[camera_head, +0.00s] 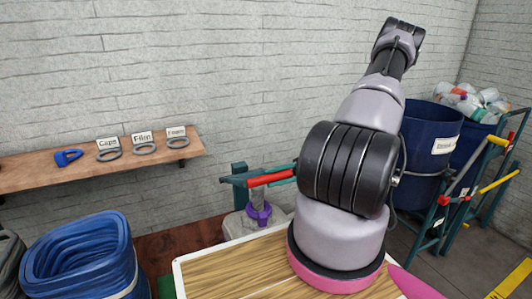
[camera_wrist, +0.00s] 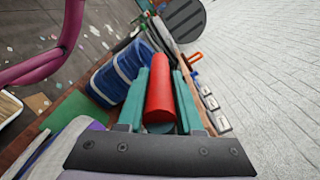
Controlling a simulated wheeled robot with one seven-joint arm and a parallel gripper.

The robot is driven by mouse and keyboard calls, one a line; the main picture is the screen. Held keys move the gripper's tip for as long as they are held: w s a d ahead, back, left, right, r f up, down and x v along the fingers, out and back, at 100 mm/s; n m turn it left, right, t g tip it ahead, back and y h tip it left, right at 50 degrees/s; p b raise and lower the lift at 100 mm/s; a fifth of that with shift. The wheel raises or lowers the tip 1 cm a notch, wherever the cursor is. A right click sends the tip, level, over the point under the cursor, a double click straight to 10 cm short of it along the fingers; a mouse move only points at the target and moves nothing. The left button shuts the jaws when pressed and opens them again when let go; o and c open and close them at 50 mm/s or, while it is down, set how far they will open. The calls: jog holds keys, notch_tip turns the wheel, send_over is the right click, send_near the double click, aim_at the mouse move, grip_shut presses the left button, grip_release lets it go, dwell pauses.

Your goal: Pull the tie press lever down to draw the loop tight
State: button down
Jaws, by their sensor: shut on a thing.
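The tie press (camera_head: 240,174) is a teal frame against the wall, left of my arm in the head view. Its lever has a red grip (camera_head: 268,179) that sits roughly level, tilted slightly. In the wrist view the red grip (camera_wrist: 159,92) lies lengthwise between the teal fingers of my gripper (camera_wrist: 160,80), which is shut on it. In the head view my arm hides most of the gripper. A purple loop (camera_head: 259,213) is around the neck of a grey bag (camera_head: 240,226) below the lever. I cannot tell how tight the loop is.
A wooden shelf (camera_head: 60,174) on the left wall holds grey rings with labels and a blue tool (camera_head: 68,157). Blue bins (camera_head: 430,140) and a rack (camera_head: 470,190) stand at right. A wooden-topped surface (camera_head: 230,265) lies in front.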

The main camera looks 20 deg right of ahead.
jog(key=s+f+n, duration=0.3)
jog(key=f+n, duration=0.3)
jog(key=f, duration=0.9)
jog(key=shift+s, duration=0.35)
jog(key=shift+d+f, duration=0.1)
jog(key=shift+f, duration=0.05)
jog(key=c, duration=0.6)
grip_release()
